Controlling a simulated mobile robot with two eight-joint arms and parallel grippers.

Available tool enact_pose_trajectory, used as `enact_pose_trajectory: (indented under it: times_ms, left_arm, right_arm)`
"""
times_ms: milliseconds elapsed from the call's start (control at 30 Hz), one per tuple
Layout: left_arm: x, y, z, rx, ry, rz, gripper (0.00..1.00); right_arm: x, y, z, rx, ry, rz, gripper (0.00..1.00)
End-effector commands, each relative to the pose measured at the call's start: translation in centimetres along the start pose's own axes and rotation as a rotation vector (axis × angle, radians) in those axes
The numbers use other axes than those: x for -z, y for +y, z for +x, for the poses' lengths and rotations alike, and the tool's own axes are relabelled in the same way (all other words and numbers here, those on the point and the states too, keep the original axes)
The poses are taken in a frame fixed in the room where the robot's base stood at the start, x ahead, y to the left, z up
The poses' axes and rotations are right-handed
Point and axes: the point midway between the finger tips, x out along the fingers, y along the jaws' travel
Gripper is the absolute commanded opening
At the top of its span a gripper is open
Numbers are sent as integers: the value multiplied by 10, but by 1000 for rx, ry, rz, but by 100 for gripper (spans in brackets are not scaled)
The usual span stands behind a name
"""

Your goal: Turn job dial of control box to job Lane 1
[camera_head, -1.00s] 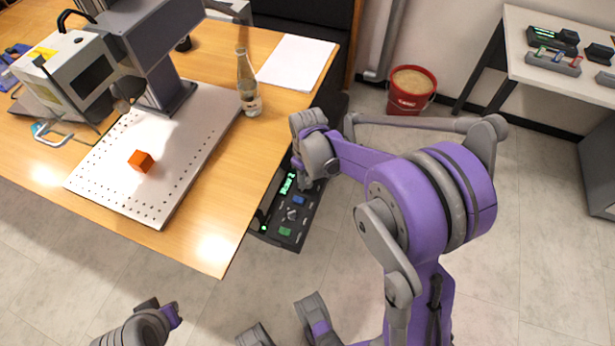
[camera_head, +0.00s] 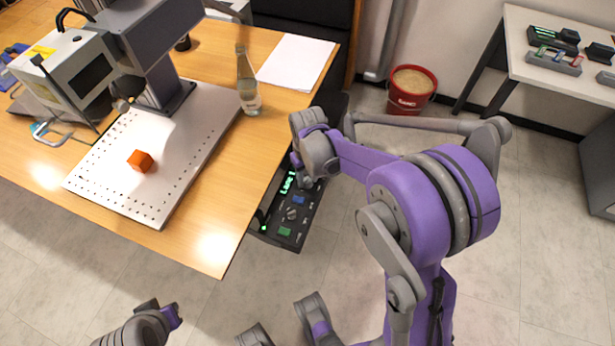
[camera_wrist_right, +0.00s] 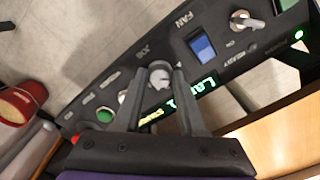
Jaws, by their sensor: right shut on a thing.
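The dark control box (camera_head: 290,228) hangs at the table's right edge in the head view, with lit green display text, a blue switch and a green button. In the right wrist view its panel (camera_wrist_right: 110,82) runs diagonally, and the job dial (camera_wrist_right: 159,71), a round grey knob beside the printed word JOB, sits between my fingertips. My right gripper (camera_wrist_right: 160,84) is shut on this dial. In the head view my right wrist hides the dial.
The wooden table (camera_head: 215,210) holds a laser marker (camera_head: 85,75), a perforated plate (camera_head: 110,195) with an orange cube (camera_head: 140,161), and a glass bottle (camera_head: 247,90). A red bucket (camera_head: 411,92) stands on the floor behind my right arm. The floor right of the box is clear.

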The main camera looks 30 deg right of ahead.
Motion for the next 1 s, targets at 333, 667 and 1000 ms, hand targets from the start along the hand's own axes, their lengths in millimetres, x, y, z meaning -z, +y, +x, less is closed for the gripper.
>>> enact_pose_trajectory:
  times_ms: [333,667,1000]
  left_arm:
    - [-1,0,2,0,-1,0,0]
    - [-1,0,2,0,-1,0,0]
    - [-1,0,2,0,-1,0,0]
  right_arm:
    - [0,0,0,0,0,145,0]
    - [0,0,0,0,0,167,0]
    - [0,0,0,0,0,166,68]
